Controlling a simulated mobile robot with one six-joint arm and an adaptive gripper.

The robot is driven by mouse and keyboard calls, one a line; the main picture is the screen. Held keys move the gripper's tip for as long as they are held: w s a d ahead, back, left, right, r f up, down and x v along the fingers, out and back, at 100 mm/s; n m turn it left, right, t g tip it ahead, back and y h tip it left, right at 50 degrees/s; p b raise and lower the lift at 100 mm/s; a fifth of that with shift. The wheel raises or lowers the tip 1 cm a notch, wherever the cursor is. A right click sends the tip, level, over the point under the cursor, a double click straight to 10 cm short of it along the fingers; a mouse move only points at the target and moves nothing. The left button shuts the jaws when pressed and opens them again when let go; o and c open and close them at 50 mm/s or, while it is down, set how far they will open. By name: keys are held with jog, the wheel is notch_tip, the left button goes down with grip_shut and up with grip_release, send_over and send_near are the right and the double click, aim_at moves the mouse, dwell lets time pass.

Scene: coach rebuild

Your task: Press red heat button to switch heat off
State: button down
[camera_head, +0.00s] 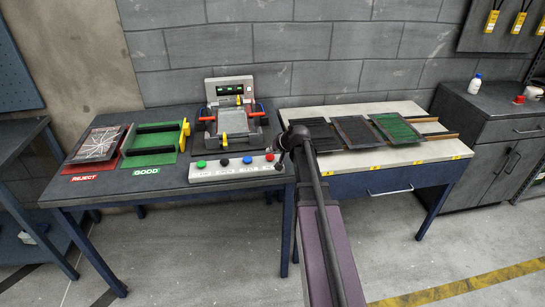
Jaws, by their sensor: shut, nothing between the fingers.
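A light button panel (232,173) lies along the front edge of the dark table. It carries a green button (201,164), a dark button (224,162), a blue button (247,160) and a red button (270,157) at its right end. The labels below the buttons are too small to read surely. My gripper (280,152) is shut and empty, just to the right of the red button and close to it. Whether it touches the button or hovers over the panel I cannot tell. My arm and gripper hide the panel's right end.
Behind the panel stands a machine (231,112) with red handles and yellow parts. Left are a green GOOD tray (150,158) and a red REJECT tray (84,168). Dark panels (355,132) lie on the light table (408,154) at right.

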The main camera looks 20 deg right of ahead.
aim_at(270, 157)
jog(key=shift+w+f+b, duration=0.15)
jog(key=shift+f+b, duration=0.7)
jog(key=shift+b, duration=0.05)
dwell(1.2)
jog(key=shift+r, duration=0.2)
jog(key=shift+r+p, duration=0.7)
jog(key=shift+p, duration=0.2)
notch_tip(270, 157, up, 5)
jog(key=p, duration=0.5)
dwell(1.0)
